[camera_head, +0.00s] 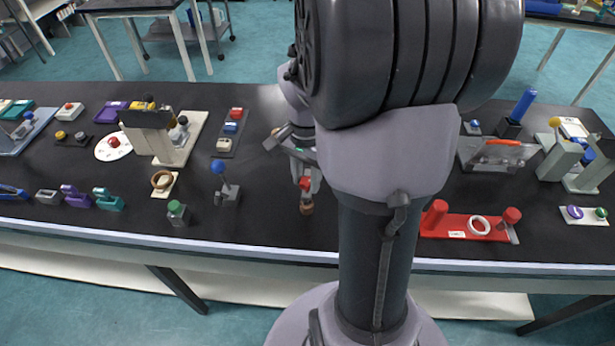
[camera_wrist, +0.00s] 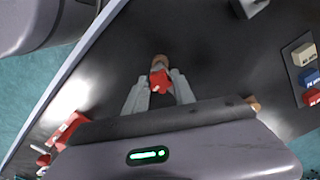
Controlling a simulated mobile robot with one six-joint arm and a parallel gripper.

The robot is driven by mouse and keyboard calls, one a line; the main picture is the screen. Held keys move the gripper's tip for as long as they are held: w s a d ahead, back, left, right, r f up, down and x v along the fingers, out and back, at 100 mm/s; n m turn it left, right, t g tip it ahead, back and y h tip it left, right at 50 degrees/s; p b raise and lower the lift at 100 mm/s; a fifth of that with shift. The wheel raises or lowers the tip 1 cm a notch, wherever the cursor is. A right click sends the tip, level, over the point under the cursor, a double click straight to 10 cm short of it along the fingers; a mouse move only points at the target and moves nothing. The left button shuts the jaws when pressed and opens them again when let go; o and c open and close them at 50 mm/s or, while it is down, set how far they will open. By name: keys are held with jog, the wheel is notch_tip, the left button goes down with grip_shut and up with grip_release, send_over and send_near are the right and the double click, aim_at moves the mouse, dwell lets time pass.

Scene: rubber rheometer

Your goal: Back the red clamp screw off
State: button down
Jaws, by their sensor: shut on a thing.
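The red clamp screw (camera_head: 306,184) shows as a small red head above a brown base (camera_head: 306,208) near the front edge of the black bench. My gripper (camera_head: 303,172) is over it, pointing down, with its fingers around the red head. In the wrist view the red head (camera_wrist: 159,80) sits between my two pale fingertips (camera_wrist: 160,88), which are shut on it. Part of the brown base (camera_wrist: 160,60) shows beyond it. The screw's thread is hidden, and my arm covers much of the bench to the right.
A blue-knobbed lever (camera_head: 218,168) and a green-topped block (camera_head: 178,212) stand to the left. A strip of coloured buttons (camera_head: 231,130) lies farther back. A red stand with a white ring (camera_head: 480,224) is at the right. The bench's front edge (camera_head: 240,248) is close by.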

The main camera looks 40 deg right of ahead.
jog(key=c, duration=1.2)
grip_release()
